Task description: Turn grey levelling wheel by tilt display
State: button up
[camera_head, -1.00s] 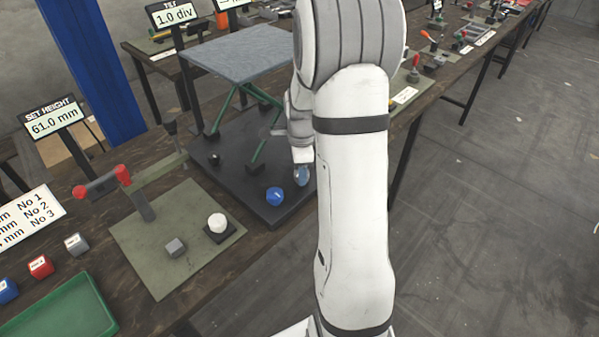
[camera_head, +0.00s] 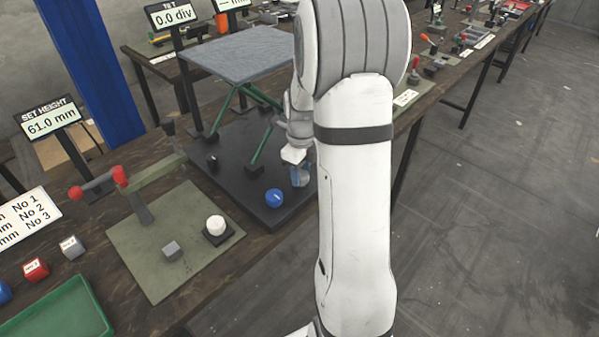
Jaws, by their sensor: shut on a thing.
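The tilt display (camera_head: 172,16) at the upper left reads 0.0 div. The blue-grey table plate (camera_head: 241,53) stands on green crossed legs over a dark base (camera_head: 230,180). My gripper (camera_head: 300,176) is low at the right side of this base, right of a blue knob (camera_head: 274,198). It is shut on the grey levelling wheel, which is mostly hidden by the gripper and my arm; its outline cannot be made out.
A set height display (camera_head: 50,118) reads 61.0 mm. A green tray (camera_head: 60,315) is at lower left.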

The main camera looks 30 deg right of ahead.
aim_at(302, 174)
jog(key=shift+s+f, duration=0.1)
jog(key=shift+s, duration=0.05)
dwell(0.3)
jog(key=o, duration=1)
jog(key=shift+c, duration=0.2)
jog(key=shift+r, duration=4)
